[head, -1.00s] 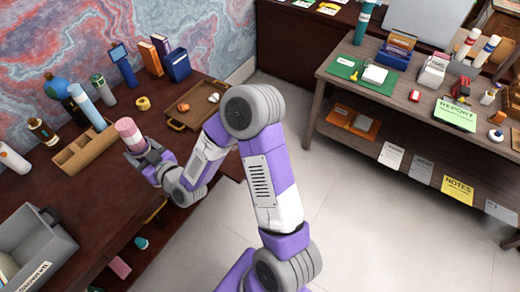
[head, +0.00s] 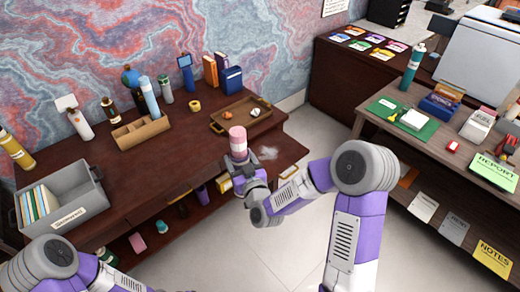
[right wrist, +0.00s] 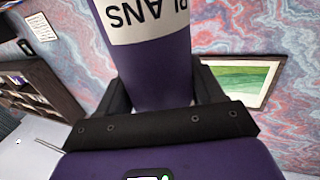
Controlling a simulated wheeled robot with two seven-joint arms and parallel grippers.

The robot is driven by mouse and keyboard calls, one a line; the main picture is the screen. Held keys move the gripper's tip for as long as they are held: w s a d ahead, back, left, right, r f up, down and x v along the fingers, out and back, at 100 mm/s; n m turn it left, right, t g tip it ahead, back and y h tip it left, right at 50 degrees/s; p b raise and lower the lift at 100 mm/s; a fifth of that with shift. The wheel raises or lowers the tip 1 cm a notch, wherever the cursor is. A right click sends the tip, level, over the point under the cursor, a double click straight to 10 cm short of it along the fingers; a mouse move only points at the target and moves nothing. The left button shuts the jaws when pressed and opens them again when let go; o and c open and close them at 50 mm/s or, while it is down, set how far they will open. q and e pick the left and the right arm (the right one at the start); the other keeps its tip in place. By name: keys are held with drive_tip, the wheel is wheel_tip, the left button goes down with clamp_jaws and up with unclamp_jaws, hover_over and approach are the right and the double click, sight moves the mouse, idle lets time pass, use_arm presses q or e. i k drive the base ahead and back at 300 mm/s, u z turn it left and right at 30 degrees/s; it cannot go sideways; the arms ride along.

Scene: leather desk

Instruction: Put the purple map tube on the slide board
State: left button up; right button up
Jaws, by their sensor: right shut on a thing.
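My right gripper (head: 243,172) is shut on the map tube (head: 238,140) and holds it upright at the desk's front edge. The tube shows a pinkish top in the head view. In the right wrist view the tube (right wrist: 152,70) is purple with a white "PLANS" label, its lower part between the fingers. A dark brown board (head: 287,152) juts from the desk front, just right of the tube, and seems to be the slide board. A pale patch shows on it. My left arm enters at lower left; its gripper is out of view.
A wooden tray (head: 217,127) with small items lies behind the tube. A wooden organizer (head: 140,137) and a grey file bin (head: 95,190) stand farther left. Blue and orange books (head: 232,80) stand behind. A shelf table (head: 395,130) is at right, across open floor.

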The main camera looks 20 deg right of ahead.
sight(261, 154)
drive_tip(key=u, duration=0.1)
drive_tip(key=i, duration=0.85)
drive_tip(key=z, duration=0.25)
